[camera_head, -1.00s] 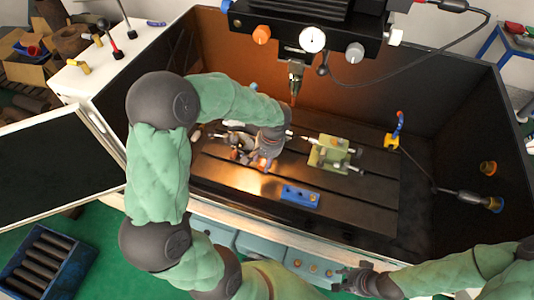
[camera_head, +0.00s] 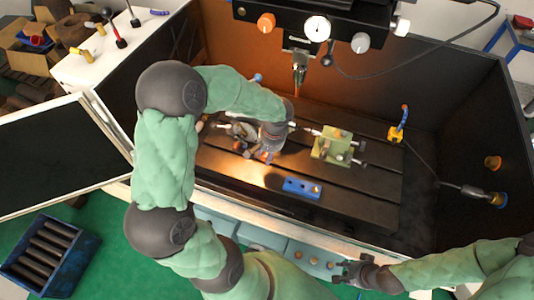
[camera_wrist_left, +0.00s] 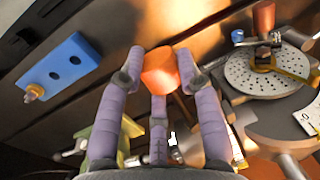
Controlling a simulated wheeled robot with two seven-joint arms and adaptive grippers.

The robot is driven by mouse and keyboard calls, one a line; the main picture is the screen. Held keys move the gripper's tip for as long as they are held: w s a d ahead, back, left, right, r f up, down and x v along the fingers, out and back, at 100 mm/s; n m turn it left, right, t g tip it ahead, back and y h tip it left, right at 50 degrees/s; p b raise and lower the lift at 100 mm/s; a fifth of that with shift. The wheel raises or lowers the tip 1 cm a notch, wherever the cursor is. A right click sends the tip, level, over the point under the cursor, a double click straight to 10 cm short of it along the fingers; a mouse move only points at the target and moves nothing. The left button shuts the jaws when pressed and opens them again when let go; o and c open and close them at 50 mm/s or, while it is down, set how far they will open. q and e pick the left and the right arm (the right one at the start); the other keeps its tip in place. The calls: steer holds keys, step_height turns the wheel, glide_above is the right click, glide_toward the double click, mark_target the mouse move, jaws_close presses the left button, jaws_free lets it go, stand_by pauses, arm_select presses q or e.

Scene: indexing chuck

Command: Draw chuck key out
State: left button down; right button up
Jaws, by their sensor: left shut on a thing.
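My left gripper (camera_head: 264,155) is over the indexing chuck area on the machine table, and its arm hides much of that spot in the head view. In the left wrist view the purple fingers (camera_wrist_left: 162,85) are closed around an orange handle (camera_wrist_left: 160,70), which looks like the chuck key's. The indexing head's round hole plate (camera_wrist_left: 262,72) shows to the right of the fingers. My right gripper (camera_head: 357,275) hangs empty before the front panel, its fingers apart.
A blue block with holes (camera_head: 302,188) lies on the slotted table (camera_head: 360,200). A green fixture (camera_head: 332,147) stands right of my left gripper. The drill head with its spindle (camera_head: 300,68) hangs above. Enclosure walls surround the table; its front right is clear.

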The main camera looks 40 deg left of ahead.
arm_select(q)
steer(key=shift+s+r+g+p, duration=0.15)
steer(key=shift+g+p, duration=0.45)
steer(key=shift+p, duration=0.7)
stand_by(1.0)
steer(key=shift+s+d+h, duration=0.15)
steer(key=shift+s+h, duration=0.05)
steer(key=shift+h, duration=0.1)
steer(key=shift+s+d, duration=0.1)
steer(key=shift+s, duration=0.2)
steer(key=shift+s+d, duration=0.1)
steer(key=shift+s, duration=0.25)
steer(key=shift+s+d+r, duration=0.1)
steer(key=shift+s+r, duration=0.05)
steer(key=shift+s, duration=0.25)
